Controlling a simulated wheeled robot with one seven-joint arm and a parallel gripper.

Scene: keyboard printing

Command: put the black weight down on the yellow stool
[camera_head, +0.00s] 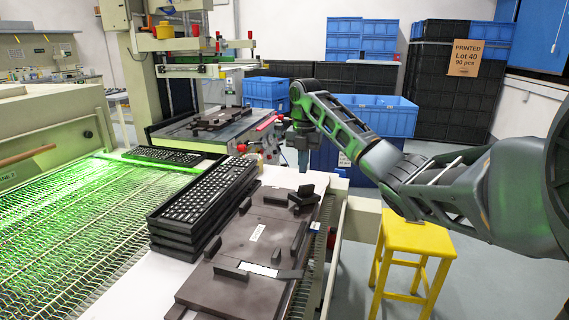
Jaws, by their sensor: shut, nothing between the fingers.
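The yellow stool (418,238) stands on the floor at the right, beside the bench, with nothing visible on its seat; my arm covers part of the view above it. A small black block (304,196), which may be the black weight, lies at the far right end of the dark fixture plate (215,288). I cannot tell it surely from the plate's other black blocks. My gripper (303,168) points down above and beyond that block, apart from it. It is shut and empty.
A stack of keyboards in black trays (200,212) stands left of the plate, beside a green-lit mesh conveyor (80,225). A printing machine (205,130) stands behind. Blue crates (385,118) stand beyond my arm. Floor around the stool is clear.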

